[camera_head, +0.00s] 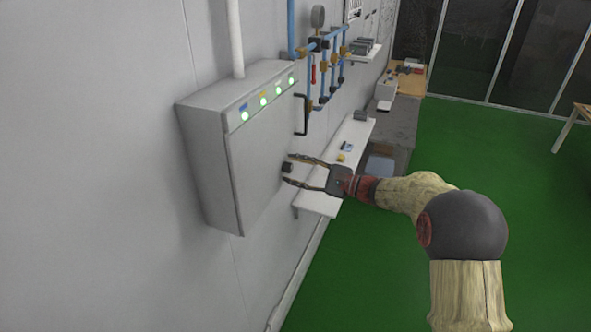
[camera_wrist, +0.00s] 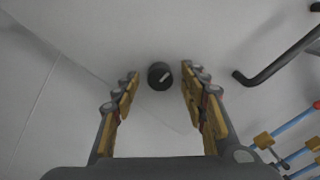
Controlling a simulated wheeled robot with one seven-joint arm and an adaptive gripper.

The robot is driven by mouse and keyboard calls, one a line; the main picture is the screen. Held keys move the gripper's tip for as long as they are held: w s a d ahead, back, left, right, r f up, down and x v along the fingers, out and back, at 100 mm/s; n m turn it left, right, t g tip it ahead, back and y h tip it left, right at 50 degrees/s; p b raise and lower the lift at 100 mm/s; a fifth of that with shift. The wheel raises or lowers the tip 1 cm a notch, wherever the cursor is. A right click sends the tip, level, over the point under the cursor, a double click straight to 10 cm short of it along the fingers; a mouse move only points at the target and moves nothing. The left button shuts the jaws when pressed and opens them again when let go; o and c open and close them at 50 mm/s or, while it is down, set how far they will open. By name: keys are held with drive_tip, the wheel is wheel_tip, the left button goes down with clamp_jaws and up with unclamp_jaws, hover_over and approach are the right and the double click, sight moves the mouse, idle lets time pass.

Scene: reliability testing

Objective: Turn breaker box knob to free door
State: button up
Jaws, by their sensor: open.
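The grey breaker box (camera_head: 210,165) is fixed to the wall at the left in the head view, with several green lights along the top of its front. Its door looks closed. The small dark round knob (camera_head: 287,168) is on the door near the right side. In the wrist view the knob (camera_wrist: 160,75) has a light pointer mark slanting up to the right. My gripper (camera_head: 289,170) is open, with its fingertips on either side of the knob. In the wrist view the gripper (camera_wrist: 160,80) shows a gap on each side of the knob; I see no contact.
A black bent handle (camera_wrist: 270,70) is right of the knob in the wrist view. Blue pipes (camera_head: 325,60) with a gauge run along the wall beyond the box. A white shelf (camera_head: 318,202) holds small items behind my gripper. Green floor (camera_head: 500,150) is open at the right.

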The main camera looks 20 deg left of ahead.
drive_tip(key=shift+c, duration=0.6)
clamp_jaws()
drive_tip(key=shift+m, duration=0.3)
drive_tip(key=m+p, duration=0.1)
drive_tip(key=m, duration=0.4)
drive_tip(key=shift+r, duration=0.15)
drive_tip(key=m+p, duration=0.2)
drive_tip(key=m, duration=0.4)
drive_tip(key=shift+p, duration=0.35)
drive_tip(key=shift+o, duration=0.2)
unclamp_jaws()
drive_tip(key=shift+o, duration=0.4)
